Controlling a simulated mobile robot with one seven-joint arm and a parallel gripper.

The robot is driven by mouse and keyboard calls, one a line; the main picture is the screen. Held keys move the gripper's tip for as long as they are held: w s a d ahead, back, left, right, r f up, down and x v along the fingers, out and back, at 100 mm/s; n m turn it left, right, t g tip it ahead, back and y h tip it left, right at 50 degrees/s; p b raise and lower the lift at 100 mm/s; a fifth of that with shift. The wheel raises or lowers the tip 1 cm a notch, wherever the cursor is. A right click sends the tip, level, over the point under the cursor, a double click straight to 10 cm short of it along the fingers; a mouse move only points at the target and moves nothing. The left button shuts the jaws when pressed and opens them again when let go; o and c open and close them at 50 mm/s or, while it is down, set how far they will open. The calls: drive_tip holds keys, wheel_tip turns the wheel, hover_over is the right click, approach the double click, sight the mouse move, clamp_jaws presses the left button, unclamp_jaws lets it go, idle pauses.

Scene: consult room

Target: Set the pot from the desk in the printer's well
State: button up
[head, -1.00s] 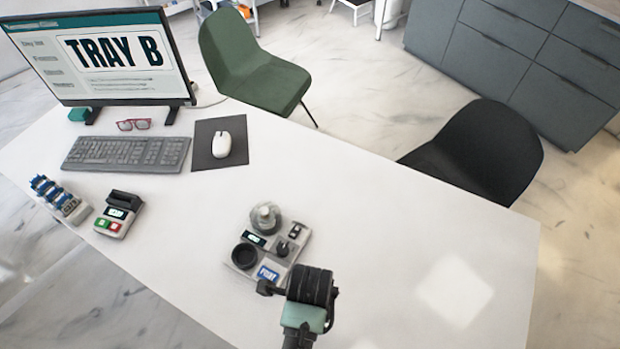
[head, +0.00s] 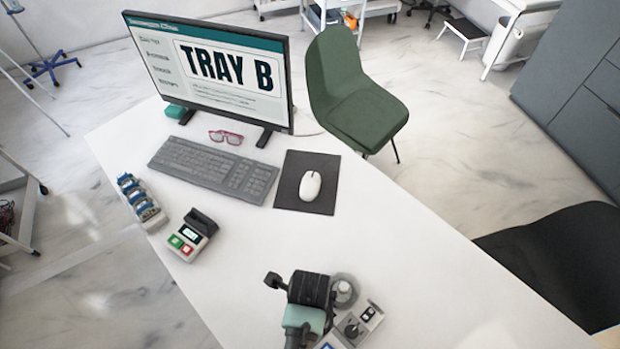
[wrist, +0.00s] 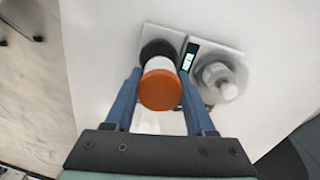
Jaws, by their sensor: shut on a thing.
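In the wrist view my gripper (wrist: 160,76) has its two blue fingers closed on either side of a small white pot with an orange lid (wrist: 160,91). The pot's lower end points at the printer's dark round well (wrist: 157,46) and overlaps it in this view. I cannot tell whether the pot is in the well or just above it. In the head view the printer (head: 370,319) is partly hidden behind my arm, and the pot and fingertips are hidden too.
The white desk (head: 420,265) is clear to the right. A small device with green and red buttons (head: 190,236) and a rack with blue items (head: 140,198) stand at left. Keyboard (head: 215,170), mouse (head: 310,185), red glasses (head: 225,137) and a "TRAY B" monitor (head: 215,70) lie behind.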

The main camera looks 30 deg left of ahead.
drive_tip(key=shift+s+d+f+b, duration=0.15)
drive_tip(key=shift+f+b, duration=0.6)
drive_tip(key=shift+b, duration=0.05)
drive_tip(key=shift+f+b, duration=1.2)
drive_tip(key=shift+b, duration=0.2)
drive_tip(key=shift+p, duration=0.3)
drive_tip(key=shift+f, duration=1.05)
idle(0.4)
